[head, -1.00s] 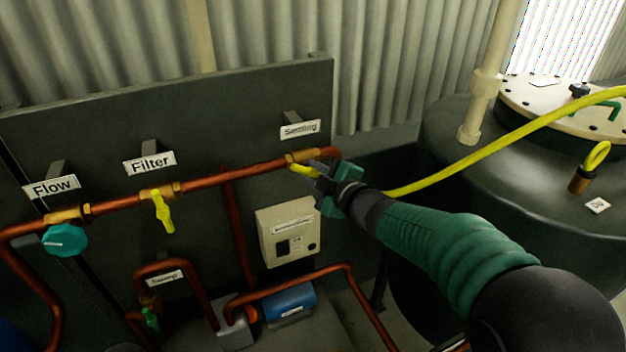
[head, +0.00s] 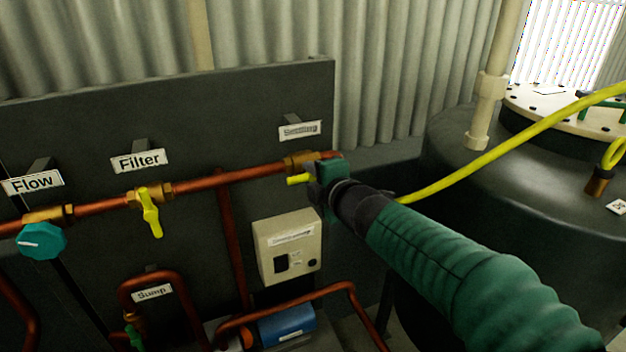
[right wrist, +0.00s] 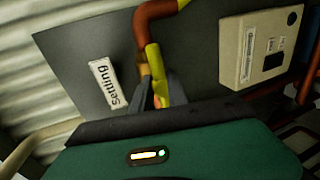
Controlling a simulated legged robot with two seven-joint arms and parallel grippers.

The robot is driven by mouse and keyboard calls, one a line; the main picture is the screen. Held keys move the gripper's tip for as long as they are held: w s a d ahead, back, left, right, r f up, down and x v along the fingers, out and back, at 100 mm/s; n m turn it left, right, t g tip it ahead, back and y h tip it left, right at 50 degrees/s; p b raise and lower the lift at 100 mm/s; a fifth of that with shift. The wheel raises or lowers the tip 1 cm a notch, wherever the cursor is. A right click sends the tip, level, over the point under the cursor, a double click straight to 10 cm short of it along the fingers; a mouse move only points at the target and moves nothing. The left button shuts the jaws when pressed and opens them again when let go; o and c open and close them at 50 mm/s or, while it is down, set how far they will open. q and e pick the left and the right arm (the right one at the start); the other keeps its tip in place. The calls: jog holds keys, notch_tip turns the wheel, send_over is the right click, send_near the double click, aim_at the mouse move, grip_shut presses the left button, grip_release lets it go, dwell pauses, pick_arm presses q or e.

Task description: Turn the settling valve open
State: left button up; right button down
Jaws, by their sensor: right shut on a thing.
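The settling valve's yellow handle (head: 297,180) shows at the right end of the copper pipe, below the Settling sign (head: 299,130). Its brass body (head: 300,161) sits on the pipe. My right gripper (head: 318,180) is at the handle and hides most of it; only the tip sticks out to the left. In the right wrist view the gripper's fingers (right wrist: 162,95) are shut around the yellow handle (right wrist: 155,70), beside the Settling sign (right wrist: 104,82). My left gripper is not in view.
A filter valve with a yellow handle (head: 150,212) and a teal flow knob (head: 41,241) sit further left on the pipe. A beige control box (head: 288,245) is below. A yellow hose (head: 480,155) runs above the dark tank (head: 540,190) at right.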

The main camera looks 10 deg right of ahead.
jog(key=shift+f, duration=0.45)
jog(key=c, duration=1.6)
grip_release()
jog(key=shift+s, duration=0.1)
jog(key=shift+r, duration=0.1)
jog(key=shift+r, duration=0.2)
jog(key=shift+r, duration=0.1)
jog(key=p+v, duration=1.2)
jog(key=v, duration=0.4)
jog(key=shift+s, duration=0.3)
jog(key=shift+w, duration=0.1)
